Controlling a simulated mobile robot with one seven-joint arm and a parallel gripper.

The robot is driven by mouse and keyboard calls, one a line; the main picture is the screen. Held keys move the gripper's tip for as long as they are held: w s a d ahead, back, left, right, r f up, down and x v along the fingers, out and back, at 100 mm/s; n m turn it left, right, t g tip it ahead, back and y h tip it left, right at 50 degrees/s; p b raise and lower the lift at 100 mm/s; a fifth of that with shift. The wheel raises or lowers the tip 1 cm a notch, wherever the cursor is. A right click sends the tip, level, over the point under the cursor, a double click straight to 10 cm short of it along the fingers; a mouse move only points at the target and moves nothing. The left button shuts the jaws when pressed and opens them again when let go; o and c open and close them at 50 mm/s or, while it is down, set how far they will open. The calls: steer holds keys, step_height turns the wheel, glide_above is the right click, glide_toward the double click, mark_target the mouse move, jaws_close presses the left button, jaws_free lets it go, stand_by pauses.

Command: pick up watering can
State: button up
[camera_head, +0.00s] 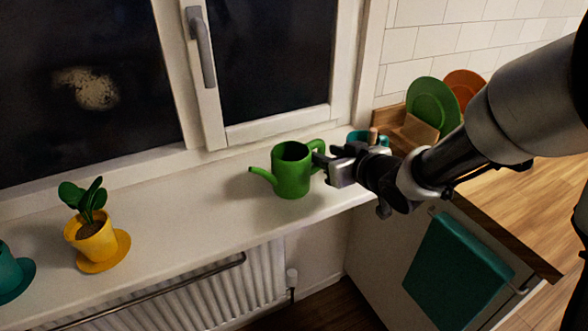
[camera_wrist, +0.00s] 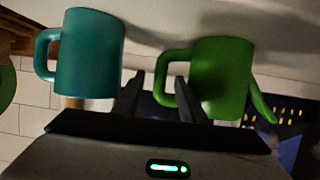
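The green watering can (camera_head: 291,172) stands upright on the white windowsill, spout to the left and handle to the right. My gripper (camera_head: 322,168) is at its handle side, reaching in from the right. In the wrist view the can (camera_wrist: 222,80) looks upside down, its handle (camera_wrist: 158,80) at the left. My gripper (camera_wrist: 158,97) is open there, fingers apart. The outer bar of the handle appears between the fingertips, and the right finger overlaps the handle's opening. I cannot tell whether either finger touches it.
A teal mug (camera_wrist: 90,55) stands close to my gripper, mostly hidden behind it in the head view. A potted plant (camera_head: 92,238) in yellow is on the sill at left. Green and orange plates (camera_head: 432,105) stand at the right. The sill between plant and can is clear.

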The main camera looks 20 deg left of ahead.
jaws_close()
steer(key=shift+r, duration=0.1)
steer(key=shift+r, duration=0.1)
